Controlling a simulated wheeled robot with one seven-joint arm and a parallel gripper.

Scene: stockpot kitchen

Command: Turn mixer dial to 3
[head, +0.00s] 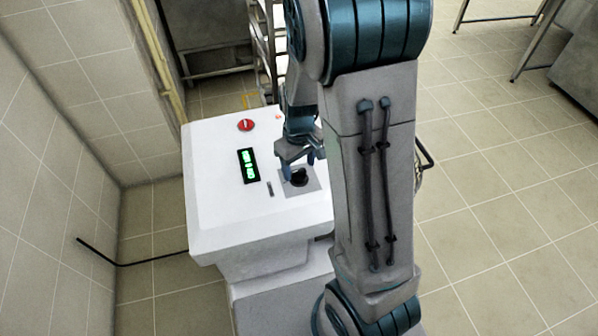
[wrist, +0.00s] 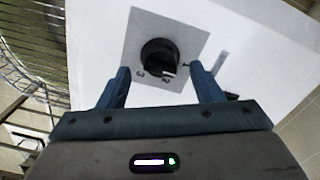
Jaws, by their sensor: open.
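The mixer (head: 217,205) is a white box with a sloped top panel, standing left of my arm in the head view. Its dial (head: 299,178) is a black round knob on a grey square plate; it also shows in the wrist view (wrist: 158,56). A white mark on the knob points to the lower right there, close to the printed 2, with a 3 at lower left and another mark at right. My gripper (wrist: 160,80) is open, its two blue fingers apart on either side of the dial's near edge. Whether the fingers touch it I cannot tell.
On the mixer panel are a green-lit display (head: 248,165), a red round button (head: 246,125) and a small slot-like switch (head: 270,188). A tiled wall (head: 60,100) stands at left. A black cable (head: 150,260) runs to the mixer.

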